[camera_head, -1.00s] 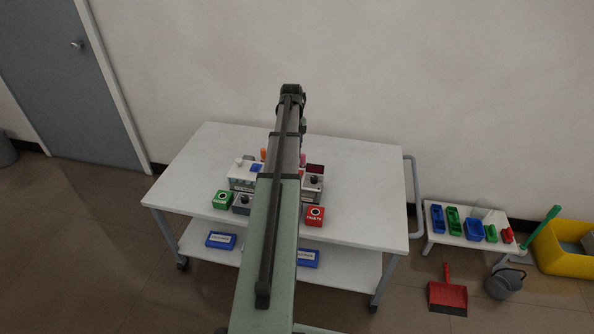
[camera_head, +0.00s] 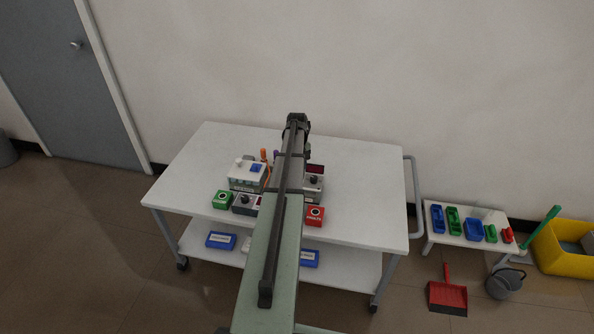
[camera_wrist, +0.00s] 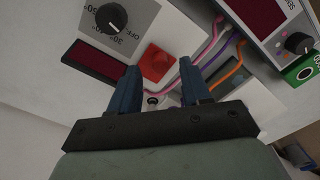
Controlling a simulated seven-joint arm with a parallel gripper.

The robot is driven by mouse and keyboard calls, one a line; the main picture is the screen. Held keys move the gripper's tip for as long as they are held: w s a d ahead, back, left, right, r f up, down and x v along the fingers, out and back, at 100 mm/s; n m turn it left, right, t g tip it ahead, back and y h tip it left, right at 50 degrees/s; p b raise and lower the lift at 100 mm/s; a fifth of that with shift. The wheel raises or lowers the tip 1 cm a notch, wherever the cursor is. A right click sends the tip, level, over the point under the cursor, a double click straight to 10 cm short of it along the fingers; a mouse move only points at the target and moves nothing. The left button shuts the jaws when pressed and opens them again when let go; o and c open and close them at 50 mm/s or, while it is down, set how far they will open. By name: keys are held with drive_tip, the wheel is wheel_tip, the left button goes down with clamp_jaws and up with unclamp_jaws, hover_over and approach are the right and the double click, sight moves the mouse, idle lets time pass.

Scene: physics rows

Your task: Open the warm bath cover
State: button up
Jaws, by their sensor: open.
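My gripper (camera_wrist: 158,75) is open in the wrist view, with two dark fingers apart and nothing held. A red square part (camera_wrist: 156,62) shows just beyond the fingertips, and a small round fitting (camera_wrist: 152,100) shows between the fingers. In the head view my arm hides the gripper.
A green box (camera_head: 222,200), a grey knob box (camera_head: 246,204) and a red box (camera_head: 314,215) stand along the table front. Coloured wires (camera_wrist: 217,45) run beside a display unit (camera_wrist: 262,18). The white table (camera_head: 365,200) is bare at the right.

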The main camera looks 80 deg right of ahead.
drive_tip(key=shift+f, duration=1.1)
clamp_jaws()
